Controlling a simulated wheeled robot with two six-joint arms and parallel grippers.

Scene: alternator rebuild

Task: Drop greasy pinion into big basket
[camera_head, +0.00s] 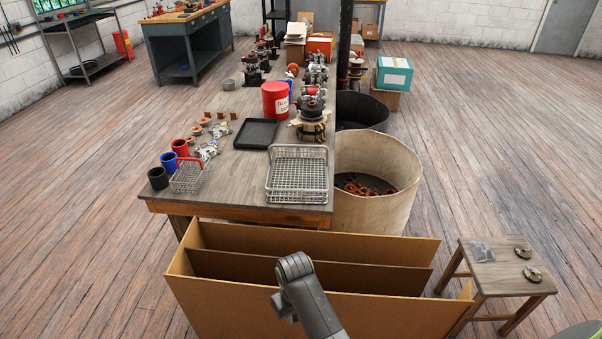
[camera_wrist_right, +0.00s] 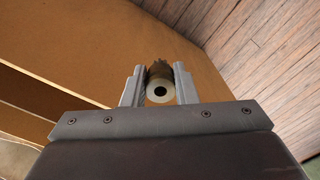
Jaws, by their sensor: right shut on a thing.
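The pinion (camera_wrist_right: 159,86) is a small brownish toothed cylinder with a pale ring-shaped end and a dark hole. My right gripper (camera_wrist_right: 158,80) is shut on it, one grey finger on each side, in the right wrist view. Cardboard walls lie beyond it there. In the head view my right arm hangs over the front of a divided cardboard box, and its fingers and the pinion are hidden. The big basket (camera_head: 298,190), a wire one, stands empty at the table's front right corner, well apart from the gripper. My left gripper is not in view.
The open cardboard box (camera_head: 300,279) stands before the wooden table (camera_head: 237,186). A small wire basket (camera_head: 187,179), cups, a black tray (camera_head: 256,134) and a red tin (camera_head: 275,99) are on the table. A large bin (camera_head: 375,205) and a stool (camera_head: 497,272) stand right.

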